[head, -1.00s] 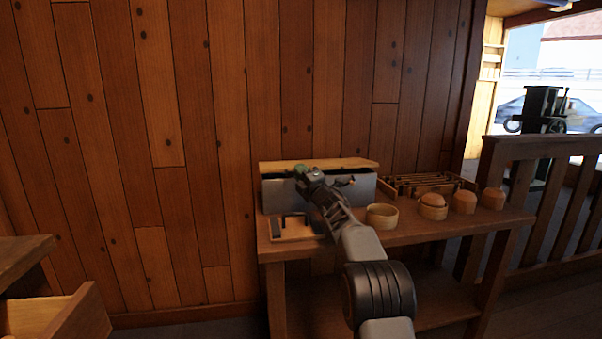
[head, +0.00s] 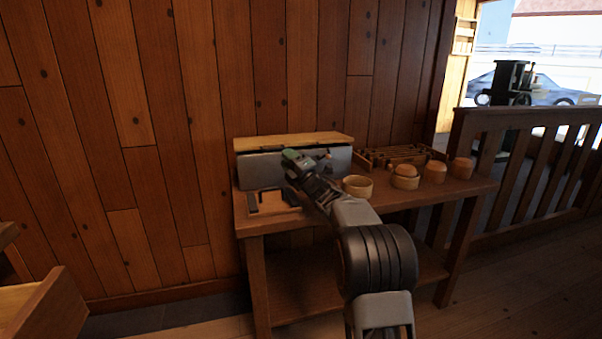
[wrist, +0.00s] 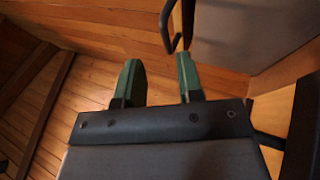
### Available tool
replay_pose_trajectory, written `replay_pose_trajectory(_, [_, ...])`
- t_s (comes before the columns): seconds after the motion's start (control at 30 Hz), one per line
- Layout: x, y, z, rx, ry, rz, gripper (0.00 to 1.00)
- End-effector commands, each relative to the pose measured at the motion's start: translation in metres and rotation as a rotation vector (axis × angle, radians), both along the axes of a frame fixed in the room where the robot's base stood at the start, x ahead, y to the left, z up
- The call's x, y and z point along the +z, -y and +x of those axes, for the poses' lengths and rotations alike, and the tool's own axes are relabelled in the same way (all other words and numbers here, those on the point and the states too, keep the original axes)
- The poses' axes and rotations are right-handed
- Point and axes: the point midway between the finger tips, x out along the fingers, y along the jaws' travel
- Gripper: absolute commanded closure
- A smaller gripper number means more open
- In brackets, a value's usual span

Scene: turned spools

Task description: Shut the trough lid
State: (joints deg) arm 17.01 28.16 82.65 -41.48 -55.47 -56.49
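The trough, a long grey metal-sided box (head: 262,171), stands at the back left of the wooden table against the wall. A dark bar handle (wrist: 176,35) shows just past the fingertips, close to a grey panel (wrist: 240,30). Contact is unclear.
A shallow wooden tray (head: 280,207) with dark uprights lies in front of the trough. Right of my arm are a round wooden bowl (head: 357,187), several turned wooden pieces (head: 435,172) and a slatted rack (head: 400,155). An open drawer (head: 45,305) juts in at lower left.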

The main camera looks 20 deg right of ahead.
Motion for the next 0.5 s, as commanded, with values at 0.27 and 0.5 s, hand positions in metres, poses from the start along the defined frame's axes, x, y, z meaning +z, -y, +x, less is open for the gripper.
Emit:
replay_pose_trajectory(0.27, [-0.015,0.014,-0.04,-0.002,0.001,0.002,0.66])
replay_pose_trajectory(0.5, [-0.022,0.02,-0.055,-0.002,0.002,0.001,0.66])
